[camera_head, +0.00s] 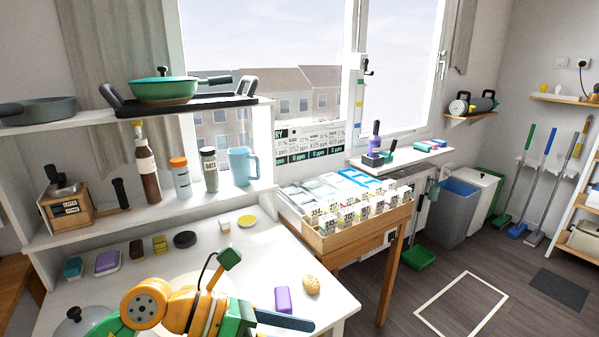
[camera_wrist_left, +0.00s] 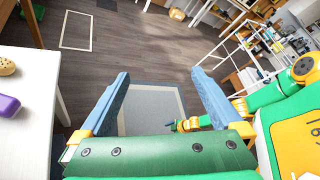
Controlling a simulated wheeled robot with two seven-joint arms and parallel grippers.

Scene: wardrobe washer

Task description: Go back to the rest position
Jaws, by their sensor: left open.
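My left gripper (camera_wrist_left: 161,76) is open in the left wrist view, its two blue fingers wide apart with nothing between them. Floor and a grey mat show beyond and between the fingers. In the head view my left arm is at the bottom, over the front of the white table, with one blue finger of the left gripper (camera_head: 300,324) showing near the table's front edge. In the left wrist view another green and yellow arm of mine reaches in from the right; its end is small and its jaws cannot be made out.
A purple block (camera_head: 283,299) and a potato-like item (camera_head: 312,285) lie on the white table (camera_head: 335,293) close to my left gripper. The same purple block shows in the left wrist view (camera_wrist_left: 6,106). A wooden box of packets (camera_head: 340,240) stands right.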

